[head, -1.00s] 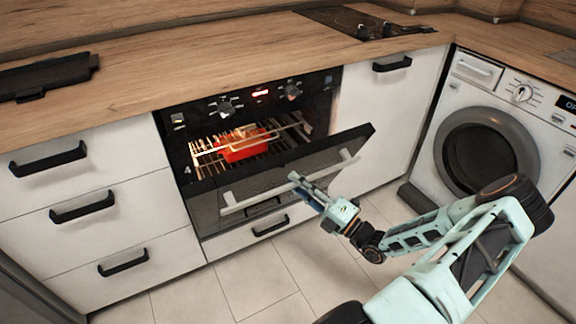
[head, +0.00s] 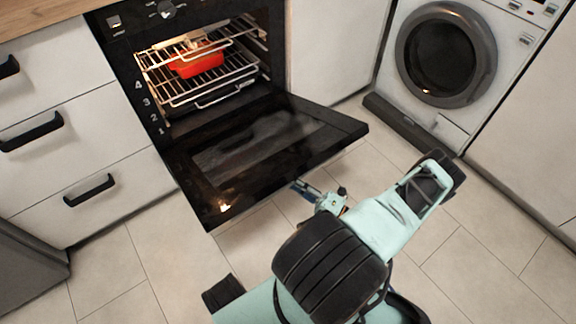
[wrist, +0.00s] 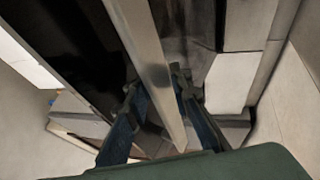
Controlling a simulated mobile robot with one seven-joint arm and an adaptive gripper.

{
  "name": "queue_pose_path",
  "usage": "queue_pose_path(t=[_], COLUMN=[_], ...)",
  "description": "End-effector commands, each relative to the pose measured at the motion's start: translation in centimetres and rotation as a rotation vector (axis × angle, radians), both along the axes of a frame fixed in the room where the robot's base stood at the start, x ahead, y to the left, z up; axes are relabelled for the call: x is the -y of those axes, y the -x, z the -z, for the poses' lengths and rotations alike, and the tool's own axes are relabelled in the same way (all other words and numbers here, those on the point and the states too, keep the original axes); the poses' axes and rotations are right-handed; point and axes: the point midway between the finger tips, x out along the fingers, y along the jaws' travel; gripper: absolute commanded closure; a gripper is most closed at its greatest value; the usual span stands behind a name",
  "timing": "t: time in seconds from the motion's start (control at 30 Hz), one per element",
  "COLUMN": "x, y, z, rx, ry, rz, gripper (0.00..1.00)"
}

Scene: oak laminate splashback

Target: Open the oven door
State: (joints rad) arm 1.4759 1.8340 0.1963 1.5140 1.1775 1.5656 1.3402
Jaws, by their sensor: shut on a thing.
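The black oven door (head: 330,128) is swung down to about level in the head view, and the lit oven cavity (head: 235,75) is open above it. The door's handle is out of sight there, behind the door's front edge. My gripper (head: 302,188) is just beyond that edge, low over the floor. In the wrist view the pale metal handle bar (wrist: 142,42) runs between the two dark blue fingers of my gripper (wrist: 157,88), which are shut on it. The dark door (wrist: 55,50) fills the upper left of that view.
A red dish (head: 197,62) sits on a wire rack inside the oven. White drawers (head: 75,140) stand to the left and a washing machine (head: 445,55) to the right. Tiled floor (head: 490,225) is free at the right.

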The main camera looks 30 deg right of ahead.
Motion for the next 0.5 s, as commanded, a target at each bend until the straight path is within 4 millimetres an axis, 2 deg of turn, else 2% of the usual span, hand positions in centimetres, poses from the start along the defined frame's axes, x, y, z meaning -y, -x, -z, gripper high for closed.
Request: queue_pose_path(t=[0.03,0.2,0.5], x=[-0.1,-0.1,0.0], y=[-0.1,0.0,0.0], z=[1.0,3.7,6.6], rx=[0.002,0.005,0.007], ry=[-0.003,-0.002,-0.002], rz=[0.001,0.002,0.001], gripper=[1.00,1.00,1.00])
